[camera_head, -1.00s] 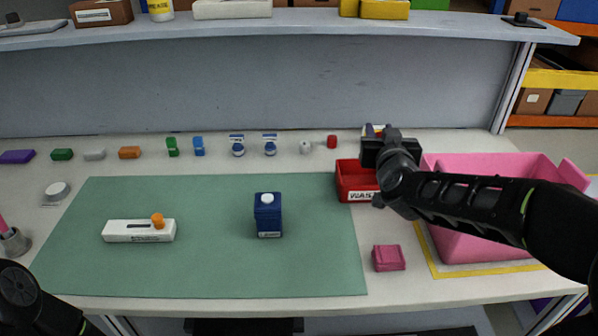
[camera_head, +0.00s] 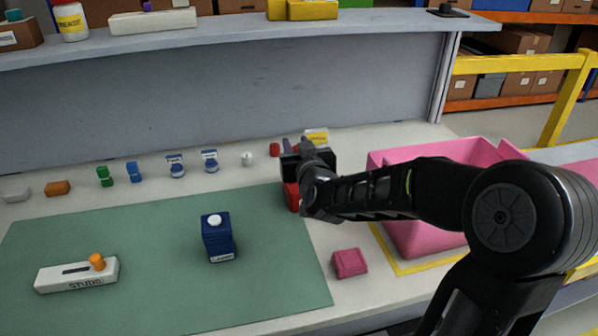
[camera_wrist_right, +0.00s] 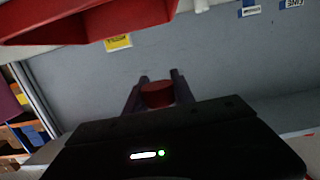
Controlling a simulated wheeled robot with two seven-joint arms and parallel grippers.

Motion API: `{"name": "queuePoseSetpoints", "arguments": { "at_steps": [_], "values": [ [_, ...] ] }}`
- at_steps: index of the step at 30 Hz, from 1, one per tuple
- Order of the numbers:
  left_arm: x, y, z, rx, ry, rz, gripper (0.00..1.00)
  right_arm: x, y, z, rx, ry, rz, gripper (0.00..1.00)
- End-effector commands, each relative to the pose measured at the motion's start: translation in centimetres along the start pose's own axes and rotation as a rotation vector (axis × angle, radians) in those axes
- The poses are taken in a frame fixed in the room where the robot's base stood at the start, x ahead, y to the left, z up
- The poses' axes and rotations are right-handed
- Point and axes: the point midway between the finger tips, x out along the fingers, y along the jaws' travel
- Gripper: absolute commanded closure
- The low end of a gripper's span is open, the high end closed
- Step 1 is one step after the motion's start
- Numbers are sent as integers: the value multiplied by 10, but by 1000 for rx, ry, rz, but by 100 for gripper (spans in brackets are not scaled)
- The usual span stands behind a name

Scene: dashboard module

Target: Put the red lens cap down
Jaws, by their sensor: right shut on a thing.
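The red lens cap (camera_wrist_right: 157,95) is a small red cylinder between the two dark fingers of my right gripper (camera_wrist_right: 156,91) in the right wrist view. The fingers are shut on it. The red bin (camera_head: 291,197) is mostly hidden by the gripper and wrist. Its red wall (camera_wrist_right: 90,32) fills the upper left of the right wrist view. My left gripper is not in view.
A pink bin (camera_head: 440,215) stands right, a pink block (camera_head: 349,263) in front. A blue carton (camera_head: 217,238) and white box (camera_head: 75,274) stand on the green mat (camera_head: 160,290).

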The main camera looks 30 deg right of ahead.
Motion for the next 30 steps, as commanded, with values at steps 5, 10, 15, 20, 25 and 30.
{"name": "queuePoseSetpoints", "arguments": {
  "at_steps": [5,10,15,20,25,30],
  "values": [
    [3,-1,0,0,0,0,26,2,0,15,1,0,1,100],
    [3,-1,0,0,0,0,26,2,0,14,1,1,1,100],
    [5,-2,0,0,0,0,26,3,0,23,-2,-1,0,100],
    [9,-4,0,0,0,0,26,7,0,46,-1,-2,1,100],
    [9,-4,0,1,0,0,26,8,0,51,0,2,1,100],
    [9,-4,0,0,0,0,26,8,0,51,0,1,0,100]
  ]
}}
